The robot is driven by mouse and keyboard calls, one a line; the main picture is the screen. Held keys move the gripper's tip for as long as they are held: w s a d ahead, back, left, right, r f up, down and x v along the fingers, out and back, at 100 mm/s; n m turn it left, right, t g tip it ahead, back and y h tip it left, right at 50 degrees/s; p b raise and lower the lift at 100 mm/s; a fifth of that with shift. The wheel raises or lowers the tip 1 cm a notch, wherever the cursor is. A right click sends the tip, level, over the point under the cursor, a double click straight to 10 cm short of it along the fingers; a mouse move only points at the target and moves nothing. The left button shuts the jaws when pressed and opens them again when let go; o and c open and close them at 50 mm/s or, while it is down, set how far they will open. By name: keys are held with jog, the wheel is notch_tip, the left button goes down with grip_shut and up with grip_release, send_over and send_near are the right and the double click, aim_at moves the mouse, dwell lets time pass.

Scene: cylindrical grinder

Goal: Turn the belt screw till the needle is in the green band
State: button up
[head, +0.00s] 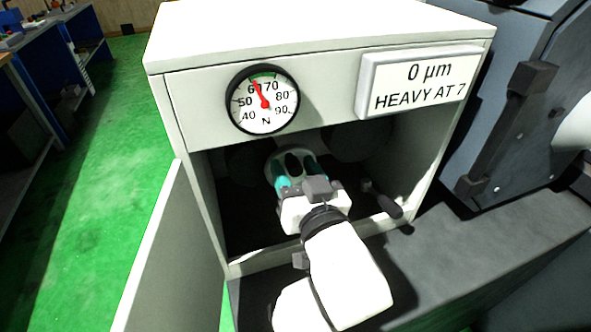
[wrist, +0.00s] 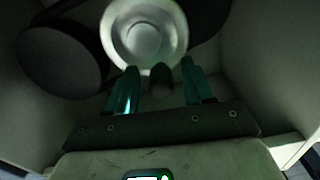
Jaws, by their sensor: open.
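The round gauge (head: 263,99) on the cabinet front has a red needle (head: 260,92) pointing up and slightly left, close to the 60 mark. A short green band (head: 264,75) lies at the top of the dial; the needle tip is near its left end, and I cannot tell whether it is inside. My gripper (head: 296,172) reaches into the open cabinet, its teal fingers open. A dark rounded knob (wrist: 160,78), possibly the belt screw, shows between the fingers in the wrist view (wrist: 157,85). Contact is not visible. A pale round disc (wrist: 145,36) lies behind it.
Dark pulleys (wrist: 62,58) and the cabinet (head: 330,25) walls surround my gripper. A crank with a dark handle (head: 388,206) sits at the opening's right. The cabinet door (head: 150,255) stands open at left. A sign (head: 420,82) reads "0 µm HEAVY AT 7".

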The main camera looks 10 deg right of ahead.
jog(key=shift+s, duration=0.1)
jog(key=s+d+b, duration=0.1)
jog(key=s+d, duration=0.1)
jog(key=s, duration=0.8)
jog(key=shift+s+b, duration=0.2)
jog(key=shift+b, duration=0.15)
jog(key=shift+d, duration=0.1)
dwell(1.4)
